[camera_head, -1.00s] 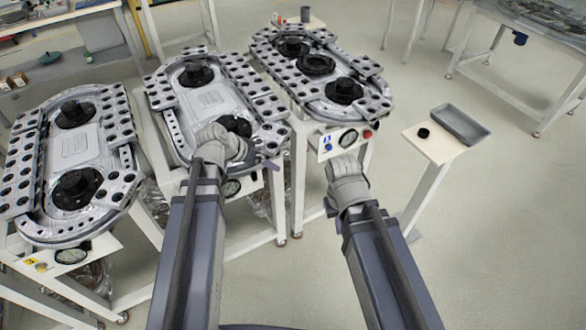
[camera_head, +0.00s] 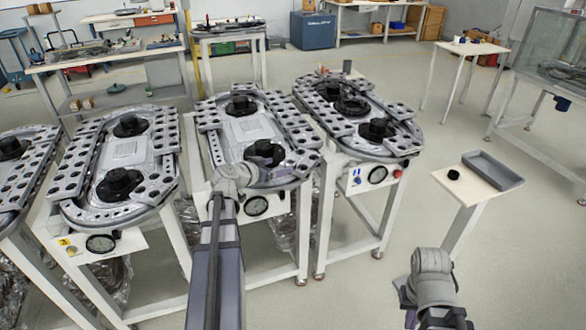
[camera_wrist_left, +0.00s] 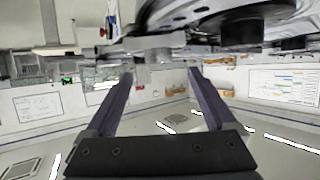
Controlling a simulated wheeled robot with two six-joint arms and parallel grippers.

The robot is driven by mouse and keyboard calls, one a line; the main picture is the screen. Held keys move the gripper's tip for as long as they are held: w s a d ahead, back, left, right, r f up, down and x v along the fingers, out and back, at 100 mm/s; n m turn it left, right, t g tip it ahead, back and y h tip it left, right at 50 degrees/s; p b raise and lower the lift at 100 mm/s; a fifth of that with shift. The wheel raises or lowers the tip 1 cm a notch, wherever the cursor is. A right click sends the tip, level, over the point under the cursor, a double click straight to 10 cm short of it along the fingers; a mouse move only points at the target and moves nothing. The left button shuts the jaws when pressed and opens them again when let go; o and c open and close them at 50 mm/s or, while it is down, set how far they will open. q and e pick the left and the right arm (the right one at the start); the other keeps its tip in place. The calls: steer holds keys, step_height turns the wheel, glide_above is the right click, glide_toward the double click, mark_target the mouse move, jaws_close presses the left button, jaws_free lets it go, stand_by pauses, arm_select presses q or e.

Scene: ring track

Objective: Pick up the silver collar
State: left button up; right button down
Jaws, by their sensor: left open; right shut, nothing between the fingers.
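I cannot make out a silver collar for certain in the head view. My left gripper (camera_head: 264,155) is at the front black hub of the middle track (camera_head: 240,130), and its wrist hides part of that track's front edge. In the left wrist view, the left gripper (camera_wrist_left: 160,78) is open, with its two dark fingers spread. A small pale grey piece (camera_wrist_left: 153,72) shows between the fingertips, under the track's underside. I cannot tell whether it is the collar or whether the fingers touch it. My right gripper (camera_head: 408,290) is shut and empty, low at the right over the floor.
Similar tracks stand at left (camera_head: 75,195) and right (camera_head: 385,135), close beside the middle one. A small white stand (camera_head: 450,185) at the right holds a grey tray (camera_head: 497,168) and a black ring (camera_head: 453,174). Open floor lies around the right gripper.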

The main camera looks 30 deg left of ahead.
mark_target(289, 163)
arm_select(q)
steer(key=shift+b+x, duration=1)
steer(key=shift+x, duration=2.2)
steer(key=shift+s+d, duration=0.1)
steer(key=shift+c, duration=0.2)
jaws_close()
